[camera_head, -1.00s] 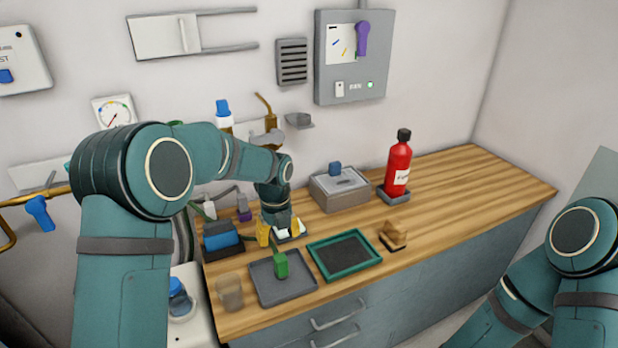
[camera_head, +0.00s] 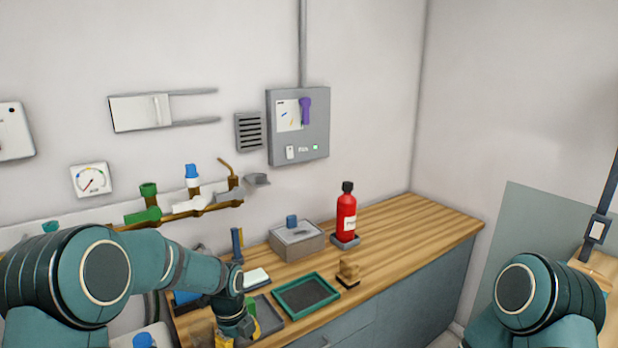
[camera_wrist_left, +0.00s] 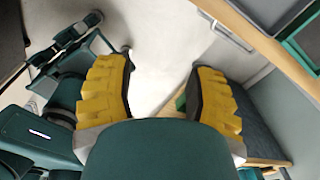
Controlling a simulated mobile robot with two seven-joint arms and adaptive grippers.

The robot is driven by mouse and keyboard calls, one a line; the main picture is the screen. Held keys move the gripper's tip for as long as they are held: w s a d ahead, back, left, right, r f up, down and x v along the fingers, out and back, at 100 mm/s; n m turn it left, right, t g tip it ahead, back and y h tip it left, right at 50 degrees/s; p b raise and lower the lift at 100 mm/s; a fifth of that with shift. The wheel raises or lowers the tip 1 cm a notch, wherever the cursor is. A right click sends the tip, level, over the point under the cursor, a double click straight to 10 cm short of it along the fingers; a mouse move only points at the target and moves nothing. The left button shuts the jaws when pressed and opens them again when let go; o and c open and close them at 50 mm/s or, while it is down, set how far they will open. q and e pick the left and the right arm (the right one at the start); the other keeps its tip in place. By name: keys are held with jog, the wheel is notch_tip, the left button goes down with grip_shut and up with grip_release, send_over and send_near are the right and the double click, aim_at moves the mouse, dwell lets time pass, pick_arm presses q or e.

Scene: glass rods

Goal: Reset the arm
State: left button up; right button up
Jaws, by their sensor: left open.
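My left arm comes in from the left in the head view, bent, with its gripper (camera_head: 237,336) pointing down at the front edge of the bench near the grey tray (camera_head: 270,316). The left wrist view shows the yellow fingers of this gripper (camera_wrist_left: 161,75) wide apart with nothing between them. Pale floor shows beyond the fingers. Of my right arm only a teal joint shows at the lower right of the head view; its gripper is out of view.
A white pad (camera_head: 256,279) lies behind the grey tray. The bench's right part (camera_head: 430,225) is clear.

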pick_arm(q)
jog(key=s+d+f+n+h, duration=0.1)
jog(key=s+d+f+n, duration=0.2)
jog(key=s+f+n, duration=0.5)
jog(key=s+d+f+n+t+h, duration=0.1)
jog(key=s+d+f+n+h, duration=0.1)
jog(key=s+f+n, duration=0.6)
jog(key=s+d+n, duration=0.1)
jog(key=s+n, duration=0.5)
jog(key=n, duration=0.5)
jog(key=shift+s, duration=0.3)
